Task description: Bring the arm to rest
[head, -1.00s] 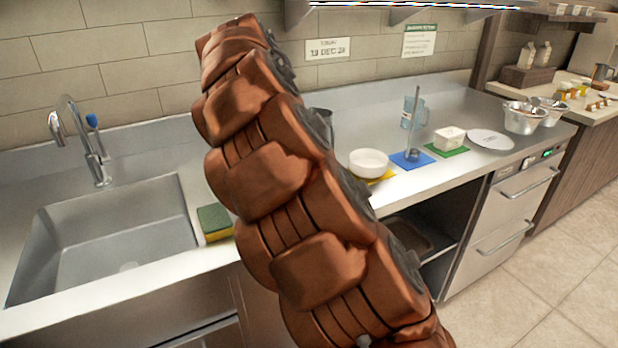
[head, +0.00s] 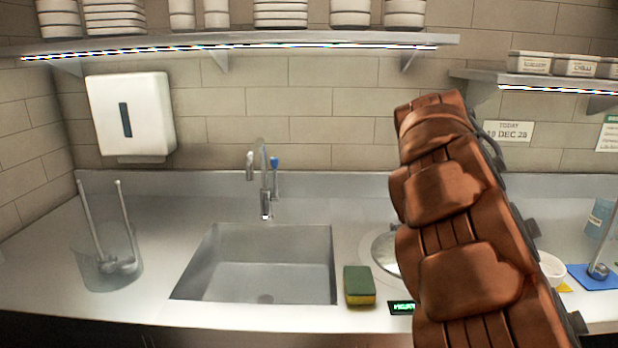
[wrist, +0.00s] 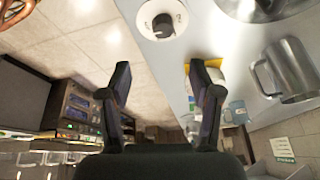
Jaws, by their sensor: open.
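My gripper (wrist: 160,88) is open and empty in the wrist view, its two dark fingers spread apart. Its tips hang over the counter's edge in that picture, with floor showing between them. My copper-coloured arm (head: 465,235) rises through the right half of the head view and covers part of the counter. The gripper itself cannot be made out in the head view.
The sink (head: 262,265) is at the centre, with a green-and-yellow sponge (head: 359,285) to its right. A clear container with ladles (head: 108,262) stands at left. Beyond my arm are a white bowl (head: 551,268) and a blue mat (head: 597,278). A steel pitcher (wrist: 290,70) shows in the wrist view.

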